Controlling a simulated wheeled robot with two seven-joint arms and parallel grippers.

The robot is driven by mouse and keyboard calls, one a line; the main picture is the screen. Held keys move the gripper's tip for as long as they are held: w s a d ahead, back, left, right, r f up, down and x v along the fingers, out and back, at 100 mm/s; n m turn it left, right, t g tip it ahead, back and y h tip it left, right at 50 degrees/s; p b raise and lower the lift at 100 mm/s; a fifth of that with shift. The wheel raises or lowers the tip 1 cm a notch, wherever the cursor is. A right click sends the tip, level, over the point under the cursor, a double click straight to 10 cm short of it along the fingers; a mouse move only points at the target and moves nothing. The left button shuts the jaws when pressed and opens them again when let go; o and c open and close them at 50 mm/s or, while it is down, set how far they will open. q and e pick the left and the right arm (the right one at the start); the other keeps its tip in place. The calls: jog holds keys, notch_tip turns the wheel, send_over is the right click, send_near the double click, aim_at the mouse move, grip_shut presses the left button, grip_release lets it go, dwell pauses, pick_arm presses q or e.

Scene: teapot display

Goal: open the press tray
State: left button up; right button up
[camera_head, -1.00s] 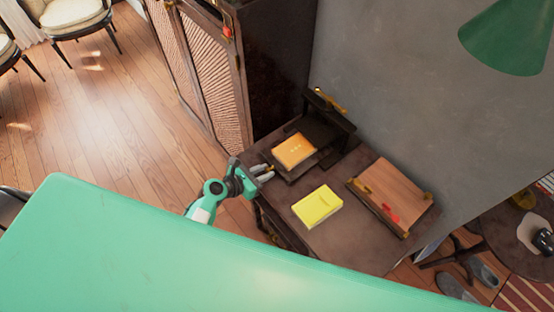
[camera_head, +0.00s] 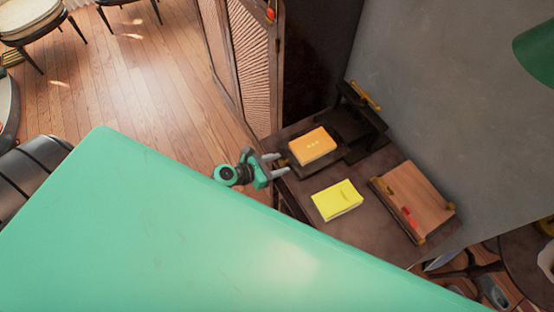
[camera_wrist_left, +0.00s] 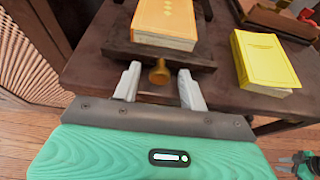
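The dark press (camera_head: 361,123) stands at the back of the brown table. Its tray (camera_head: 288,166) sticks out toward the left, with an orange book (camera_head: 313,146) on it. In the left wrist view, the tray front (camera_wrist_left: 193,59) carries a brass knob (camera_wrist_left: 159,72). My left gripper (camera_head: 276,163) is at the table's left edge, in front of the tray. In the left wrist view, the left gripper (camera_wrist_left: 160,84) is open, with one finger on each side of the knob. No contact with the knob is clear. My right gripper is not clearly seen in the head view.
A yellow book (camera_head: 337,200) lies on the table in front of the press. A wooden board (camera_head: 418,192) with brass corners and a red piece lies to its right. A folding screen (camera_head: 262,65) stands behind the table's left side.

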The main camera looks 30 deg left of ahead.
pick_arm(q)
jog(key=shift+s+a, duration=0.15)
jog(key=shift+s, duration=0.05)
jog(key=b+v, duration=0.2)
jog(key=v, duration=1.1)
jog(key=shift+s, duration=0.15)
jog(key=shift+r, duration=0.1)
